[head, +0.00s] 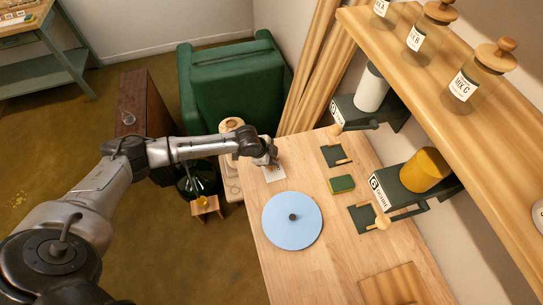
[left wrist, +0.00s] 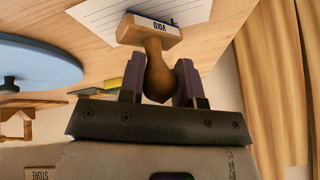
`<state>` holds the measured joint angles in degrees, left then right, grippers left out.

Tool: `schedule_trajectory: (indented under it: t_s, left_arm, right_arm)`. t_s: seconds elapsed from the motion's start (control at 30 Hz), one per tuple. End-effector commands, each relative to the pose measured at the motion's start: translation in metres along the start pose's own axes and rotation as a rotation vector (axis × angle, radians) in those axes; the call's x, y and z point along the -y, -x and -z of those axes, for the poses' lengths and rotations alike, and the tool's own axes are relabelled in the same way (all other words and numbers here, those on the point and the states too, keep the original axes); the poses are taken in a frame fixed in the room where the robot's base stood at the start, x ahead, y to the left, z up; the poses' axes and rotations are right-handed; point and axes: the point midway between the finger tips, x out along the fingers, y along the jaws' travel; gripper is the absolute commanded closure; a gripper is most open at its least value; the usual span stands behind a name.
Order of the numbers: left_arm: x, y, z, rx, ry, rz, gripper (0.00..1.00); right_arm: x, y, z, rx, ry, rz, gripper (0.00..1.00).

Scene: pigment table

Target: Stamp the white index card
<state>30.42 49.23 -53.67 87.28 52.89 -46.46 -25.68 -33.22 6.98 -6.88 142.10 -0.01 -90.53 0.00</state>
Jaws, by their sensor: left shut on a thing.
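My left gripper (head: 271,161) is at the far left part of the wooden table, over the white index card (head: 273,174). It is shut on the wooden handle of a stamp (left wrist: 152,52), which shows in the left wrist view with a label reading "VOID". The ruled card also shows in the left wrist view (left wrist: 100,18), right by the stamp's head. I cannot tell whether the stamp's face touches the card. The face is hidden, and the gripper covers part of the card in the head view. My right gripper is not in view.
A blue disc (head: 285,228) with a dark centre knob lies on the table (head: 340,262) near the card. A green-and-yellow block (head: 341,184), dark pads (head: 333,156), a wooden board (head: 393,286) and dispensers (head: 410,178) are to the right. A shelf (head: 440,75) with jars overhangs the right.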

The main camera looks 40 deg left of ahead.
Motion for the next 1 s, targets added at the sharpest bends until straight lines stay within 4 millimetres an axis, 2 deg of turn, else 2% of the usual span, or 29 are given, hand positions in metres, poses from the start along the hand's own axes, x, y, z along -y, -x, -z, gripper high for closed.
schedule_trajectory:
  t_s: [1.0]
  left_arm:
    - [-0.0017, -0.0063, -0.0031, 0.000, 0.000, 0.000, 0.84]
  right_arm:
    - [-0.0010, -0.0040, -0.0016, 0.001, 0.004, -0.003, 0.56]
